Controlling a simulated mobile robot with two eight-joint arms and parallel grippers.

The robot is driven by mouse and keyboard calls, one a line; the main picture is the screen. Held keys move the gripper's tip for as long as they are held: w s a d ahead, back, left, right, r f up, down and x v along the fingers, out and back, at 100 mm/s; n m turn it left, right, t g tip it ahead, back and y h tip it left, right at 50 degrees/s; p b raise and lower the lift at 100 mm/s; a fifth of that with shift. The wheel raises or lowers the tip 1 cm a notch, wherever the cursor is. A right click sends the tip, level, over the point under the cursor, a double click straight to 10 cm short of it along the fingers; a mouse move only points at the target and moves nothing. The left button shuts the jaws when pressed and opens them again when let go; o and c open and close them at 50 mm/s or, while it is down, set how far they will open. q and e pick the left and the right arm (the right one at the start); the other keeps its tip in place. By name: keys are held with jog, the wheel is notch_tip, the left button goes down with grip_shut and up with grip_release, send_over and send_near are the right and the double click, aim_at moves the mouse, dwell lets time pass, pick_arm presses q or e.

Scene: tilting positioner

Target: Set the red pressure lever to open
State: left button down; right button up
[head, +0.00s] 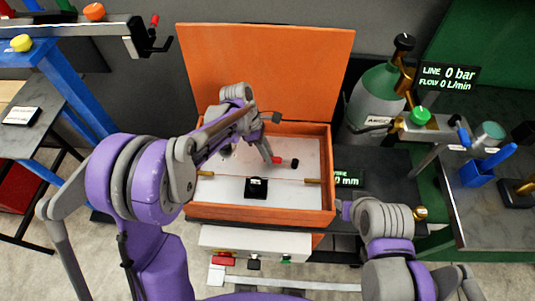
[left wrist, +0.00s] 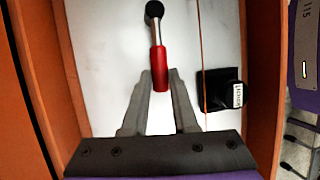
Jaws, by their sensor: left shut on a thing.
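The red pressure lever (head: 277,160) is in the open orange box, a short red handle with a black ball (head: 295,163) at one end. In the left wrist view the red handle (left wrist: 159,70) lies between my fingers and the black ball (left wrist: 154,9) is beyond them. My left gripper (head: 268,155) reaches down into the box and is shut on the red handle; its fingers also show in the left wrist view (left wrist: 160,85).
The orange box (head: 325,195) has its lid (head: 265,65) raised behind. A black labelled block (head: 256,187) and a thin line between brass fittings sit on its white floor.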

pick_arm(q)
jog(key=shift+w+d+f+m+g+b, duration=0.1)
jog(key=shift+w+m+g+b, duration=0.15)
jog(key=shift+w+m, duration=0.25)
jog(key=shift+w+d+f+m+g+b, duration=0.1)
jog(key=shift+w+m+g+b, duration=0.1)
jog(key=shift+w+m, duration=0.25)
jog(key=shift+w+d+r+m+g+y, duration=0.2)
jog(key=shift+w+m+y, duration=0.3)
jog(key=shift+m, duration=0.45)
jog(key=shift+w+m, duration=0.15)
jog(key=shift+m, duration=0.15)
pick_arm(e)
jog(key=shift+s+f, duration=0.25)
jog(key=shift+f, duration=0.3)
jog(key=shift+s+f, duration=0.25)
jog(key=shift+f, duration=0.3)
pick_arm(q)
jog(key=c, duration=0.7)
grip_release()
notch_tip(320, 180, up, 10)
jog(key=shift+r, duration=0.1)
